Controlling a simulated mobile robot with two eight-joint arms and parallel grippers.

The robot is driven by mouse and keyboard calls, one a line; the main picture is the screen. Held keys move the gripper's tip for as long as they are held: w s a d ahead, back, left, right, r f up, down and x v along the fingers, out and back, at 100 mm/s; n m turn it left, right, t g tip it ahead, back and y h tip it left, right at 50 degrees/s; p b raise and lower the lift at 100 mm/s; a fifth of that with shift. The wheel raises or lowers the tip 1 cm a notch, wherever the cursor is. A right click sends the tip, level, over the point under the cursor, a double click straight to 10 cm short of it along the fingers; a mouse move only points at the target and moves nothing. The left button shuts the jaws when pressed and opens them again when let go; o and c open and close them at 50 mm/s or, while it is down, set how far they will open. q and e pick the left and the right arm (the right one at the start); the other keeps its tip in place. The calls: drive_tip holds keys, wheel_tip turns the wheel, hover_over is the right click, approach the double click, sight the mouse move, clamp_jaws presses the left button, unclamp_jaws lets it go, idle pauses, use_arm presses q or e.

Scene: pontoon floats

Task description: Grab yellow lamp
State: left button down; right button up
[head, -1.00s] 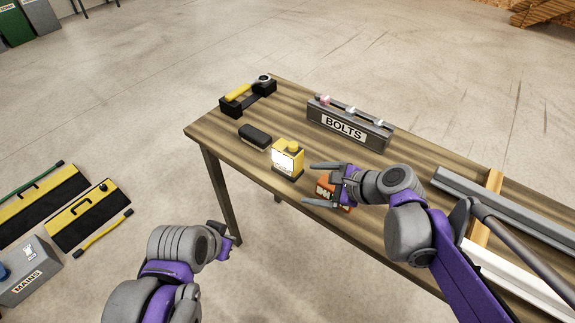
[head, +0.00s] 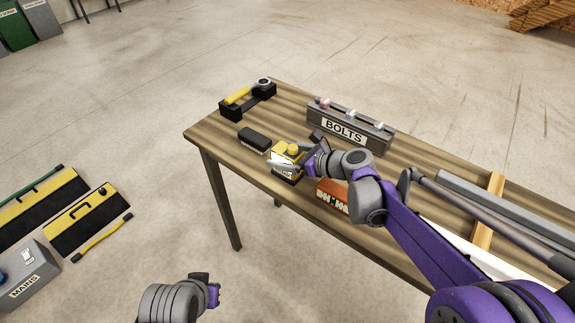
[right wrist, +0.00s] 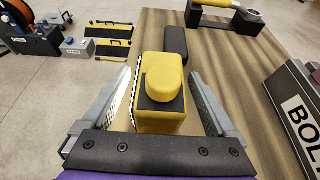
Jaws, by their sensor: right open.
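The yellow lamp (head: 283,160) is a small boxy unit with a round yellow knob on top and a dark base. It stands upright near the front edge of the wooden table. In the right wrist view the lamp (right wrist: 161,88) sits between the two fingers of my right gripper (right wrist: 160,100), with a visible gap on each side. My right gripper (head: 290,160) is open around the lamp and partly hides it in the head view. My left gripper (head: 211,290) is low at the bottom, away from the table; its jaws are too unclear to read.
A dark brush-like block (head: 254,140) lies left of the lamp. A grey BOLTS box (head: 350,132) stands behind it, and an orange box (head: 331,195) is to the right under my arm. A yellow-handled tool on a black stand (head: 248,98) is at the far left corner.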

drive_tip(key=x, duration=0.2)
drive_tip(key=shift+w+a+f, duration=0.15)
drive_tip(key=shift+a+f, duration=0.05)
drive_tip(key=shift+a, duration=0.05)
clamp_jaws()
idle(0.3)
